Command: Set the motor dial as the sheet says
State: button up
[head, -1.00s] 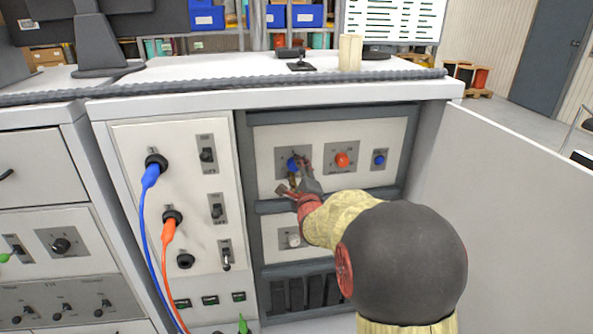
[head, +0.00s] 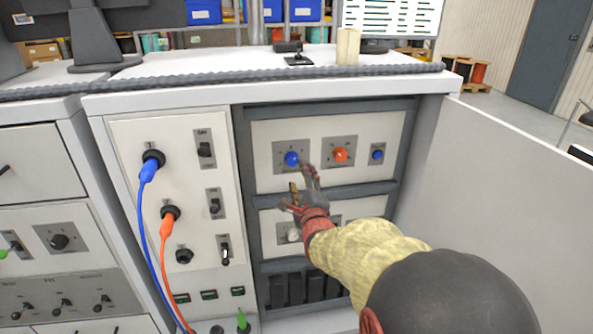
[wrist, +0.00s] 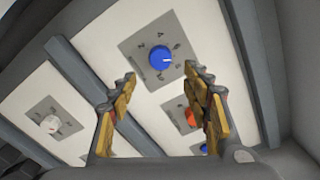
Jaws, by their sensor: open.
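The upper panel has a blue dial (head: 292,158) on a grey marked plate, an orange dial (head: 340,155) to its right, and a small blue knob (head: 377,155). The head view does not let me read which is the motor dial. In the wrist view the blue dial (wrist: 162,57) has a white pointer line toward the right; the plate's marks are too small to read surely. My gripper (head: 296,186) is open and empty, just below and in front of the blue dial, apart from it. In the wrist view my gripper (wrist: 152,90) has its fingers spread below the dial.
A white dial (wrist: 50,123) sits on the lower panel, partly hidden by my gripper in the head view. Blue (head: 143,205) and orange (head: 163,262) cables hang at left. An open door panel (head: 500,210) stands at right. A screen (head: 393,18) behind has unreadable lines.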

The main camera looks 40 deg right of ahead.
jog(key=shift+v, duration=1.85)
jog(key=s+f+n+g+y, duration=0.2)
jog(key=s+f+n+g, duration=0.15)
jog(key=f+n, duration=0.6)
jog(key=s+a+f+n+g+y, duration=0.3)
jog(key=s+a+f+n+g, duration=0.15)
jog(key=a, duration=0.25)
jog(key=s+a+r+n+y, duration=0.1)
jog(key=s+a+r+n, duration=0.2)
jog(key=a, duration=0.5)
jog(key=s+a+r+n+g+y, duration=0.1)
jog(key=s+a+r+n+y, duration=0.1)
jog(key=s+a+n, duration=0.3)
jog(key=s+a+r+n+y, duration=0.1)
jog(key=s+a+r+n, duration=0.3)
jog(key=a+n, duration=0.4)
jog(key=a, duration=0.2)
jog(key=shift+a+r+g+y, duration=0.3)
